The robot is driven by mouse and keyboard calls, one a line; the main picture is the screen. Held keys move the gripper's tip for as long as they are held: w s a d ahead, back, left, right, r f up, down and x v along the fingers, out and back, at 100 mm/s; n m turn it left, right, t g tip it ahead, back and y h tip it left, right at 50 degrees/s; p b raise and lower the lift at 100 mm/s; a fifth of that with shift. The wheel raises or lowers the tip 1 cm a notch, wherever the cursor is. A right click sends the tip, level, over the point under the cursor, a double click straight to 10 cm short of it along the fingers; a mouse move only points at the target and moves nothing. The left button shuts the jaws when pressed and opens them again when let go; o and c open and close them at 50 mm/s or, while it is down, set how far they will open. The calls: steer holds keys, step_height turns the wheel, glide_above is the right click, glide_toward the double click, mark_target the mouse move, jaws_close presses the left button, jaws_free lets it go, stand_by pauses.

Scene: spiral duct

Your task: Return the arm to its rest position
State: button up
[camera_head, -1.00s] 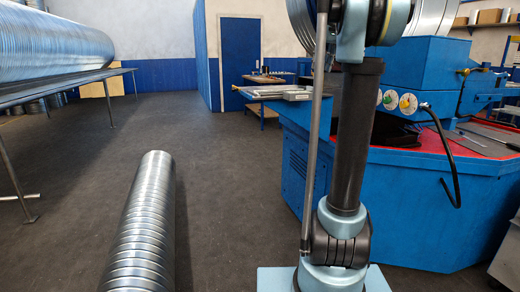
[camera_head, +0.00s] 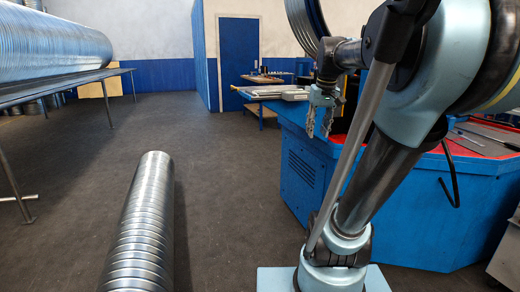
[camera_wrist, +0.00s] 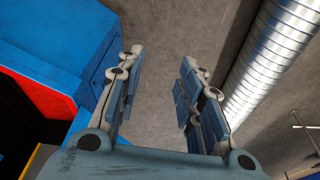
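My gripper (camera_head: 319,116) hangs fingers-down in the head view, in front of the blue machine's left end, at the end of my bent arm. In the wrist view my gripper (camera_wrist: 159,65) shows its two fingers well apart with only grey floor between them. It is open and empty. My upper arm leans to the right in the head view and hides much of the machine.
The blue machine (camera_head: 310,185) with a red top fills the right. A spiral duct (camera_head: 140,230) lies on the floor at left centre. A larger duct (camera_head: 50,45) rests on a rack (camera_head: 60,85). Floor (camera_head: 230,200) between duct and machine is clear.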

steer(key=s+f, duration=0.8)
steer(key=f, duration=0.4)
steer(key=s+a+f+m, duration=0.1)
steer(key=s+f, duration=0.8)
steer(key=f, duration=0.2)
steer(key=shift+a+f, duration=0.15)
steer(key=shift+f, duration=0.25)
